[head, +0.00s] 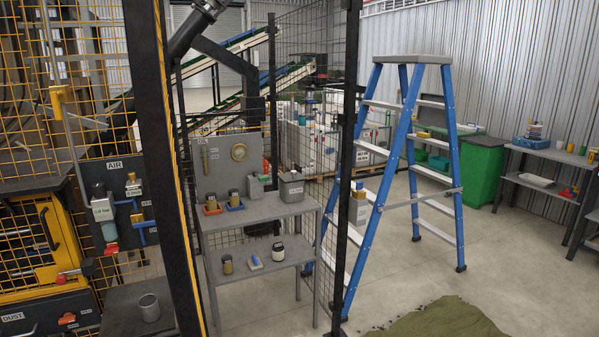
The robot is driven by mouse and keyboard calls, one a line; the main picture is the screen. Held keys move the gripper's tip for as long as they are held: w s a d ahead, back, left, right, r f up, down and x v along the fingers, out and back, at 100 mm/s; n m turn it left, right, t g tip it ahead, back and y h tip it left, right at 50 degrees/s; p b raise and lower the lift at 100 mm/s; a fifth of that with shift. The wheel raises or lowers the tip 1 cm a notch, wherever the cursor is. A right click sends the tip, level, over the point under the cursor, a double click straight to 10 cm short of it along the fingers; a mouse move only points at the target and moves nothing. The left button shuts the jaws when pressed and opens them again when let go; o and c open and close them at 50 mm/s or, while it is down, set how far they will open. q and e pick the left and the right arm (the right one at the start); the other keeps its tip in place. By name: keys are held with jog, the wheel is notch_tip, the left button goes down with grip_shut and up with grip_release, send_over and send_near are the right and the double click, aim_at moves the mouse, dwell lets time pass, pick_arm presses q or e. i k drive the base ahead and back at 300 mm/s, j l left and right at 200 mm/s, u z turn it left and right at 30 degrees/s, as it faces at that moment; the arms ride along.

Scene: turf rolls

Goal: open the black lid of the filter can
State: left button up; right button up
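I cannot tell for certain which thing is the filter can. A grey square container with a darker top (291,187) stands at the right end of the grey bench's upper level; its top looks shut and its label is too small to read. A small jar with a dark top (278,251) stands on the lower shelf. On the AIR panel (118,200) at the left hangs a grey and greenish unit (103,212) marked in bar. Neither of my grippers is in view.
A dark post and mesh fence stand in front of and beside the grey bench (250,218). A blue stepladder (405,160) stands open to the right. A green crumpled sheet (437,320) lies on the floor in front.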

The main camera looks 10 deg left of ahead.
aim_at(292, 174)
jog(key=i+l+u, duration=0.15)
jog(key=i+l, duration=0.3)
jog(key=i, duration=0.3)
jog(key=i+l+u, duration=0.2)
jog(key=i+l, duration=0.4)
jog(key=i+j, duration=0.2)
jog(key=i, duration=0.3)
jog(key=i+j+u, duration=0.1)
jog(key=i, duration=0.4)
jog(key=i+j, duration=0.25)
jog(key=i, duration=0.3)
jog(key=i+j+u, duration=0.1)
jog(key=i, duration=0.4)
jog(key=j, duration=0.1)
